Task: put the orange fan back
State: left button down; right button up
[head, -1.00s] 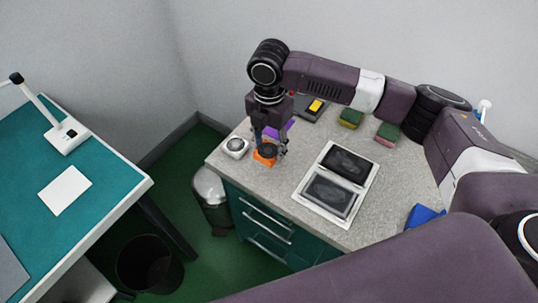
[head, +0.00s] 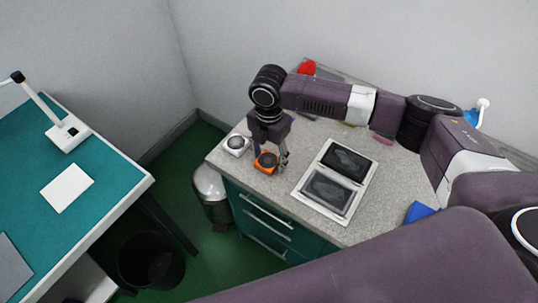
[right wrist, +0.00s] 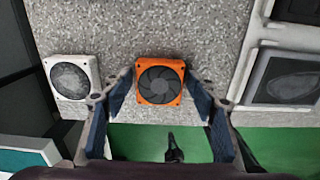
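The orange fan (head: 266,162), a square orange frame with a dark round rotor, is near the counter's front left edge. It also shows between my finger pads in the right wrist view (right wrist: 160,80). My right gripper (head: 268,160) points down over it, with the fingertips against its left and right sides. The fan seems at or just above counter level; its underside is hidden. My left gripper is not in view.
A white fan (head: 236,145) lies left of the orange one. A white frame with two dark panels (head: 308,206) lies to the right. The counter's front edge is close, with green floor below. A blue item (head: 420,212) lies far right.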

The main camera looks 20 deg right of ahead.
aim_at(269, 159)
jog(key=shift+o, duration=0.3)
jog(key=shift+r, duration=0.1)
jog(key=shift+r, duration=0.25)
notch_tip(269, 159, up, 12)
jog(key=b, duration=0.3)
jog(key=shift+f, duration=0.2)
